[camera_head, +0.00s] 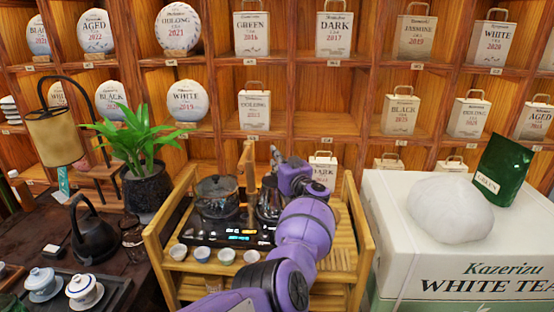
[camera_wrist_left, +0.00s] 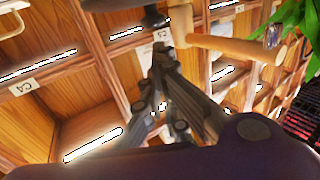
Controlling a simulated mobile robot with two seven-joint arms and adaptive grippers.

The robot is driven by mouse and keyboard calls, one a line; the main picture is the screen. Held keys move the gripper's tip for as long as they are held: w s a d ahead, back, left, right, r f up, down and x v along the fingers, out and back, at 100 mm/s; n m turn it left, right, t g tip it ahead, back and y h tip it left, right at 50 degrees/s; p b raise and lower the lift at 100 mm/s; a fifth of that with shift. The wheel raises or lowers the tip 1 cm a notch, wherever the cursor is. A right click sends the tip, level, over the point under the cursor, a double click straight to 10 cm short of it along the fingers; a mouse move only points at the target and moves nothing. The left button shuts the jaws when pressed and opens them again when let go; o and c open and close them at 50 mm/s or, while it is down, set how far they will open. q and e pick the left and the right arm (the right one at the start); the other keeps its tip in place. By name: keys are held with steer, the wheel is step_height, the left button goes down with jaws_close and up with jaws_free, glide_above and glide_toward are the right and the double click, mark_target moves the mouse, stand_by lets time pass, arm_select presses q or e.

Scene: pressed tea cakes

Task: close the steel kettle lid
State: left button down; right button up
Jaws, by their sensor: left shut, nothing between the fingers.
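The steel kettle (camera_head: 268,200) stands on the dark hob in the wooden cart, right of a glass pot (camera_head: 217,196). My purple left arm covers much of it, and I cannot make out its lid clearly. My left gripper (camera_head: 275,155) is at the kettle's upper side, at the end of the purple arm. In the left wrist view its dark fingers (camera_wrist_left: 163,62) meet, shut and empty. Just beyond the tips is a dark knob-like part (camera_wrist_left: 154,18) beside a light wooden bar (camera_wrist_left: 228,44); I cannot tell whether they touch. My right gripper is not in view.
The wooden cart (camera_head: 365,235) has raised side rails. Small cups (camera_head: 203,254) line the hob's front. A black kettle (camera_head: 92,235) and a potted plant (camera_head: 146,190) stand left. A white box (camera_head: 400,262) carries a white lump (camera_head: 450,210) on the right. Shelves stand behind.

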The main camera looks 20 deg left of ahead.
arm_select(q)
steer(key=shift+w+a+g, duration=0.2)
steer(key=shift+a+g, duration=0.05)
steer(key=shift+g, duration=0.05)
steer(key=shift+a+f+h+p, duration=0.1)
steer(key=shift+f+h+p, duration=0.25)
steer(key=shift+h, duration=0.05)
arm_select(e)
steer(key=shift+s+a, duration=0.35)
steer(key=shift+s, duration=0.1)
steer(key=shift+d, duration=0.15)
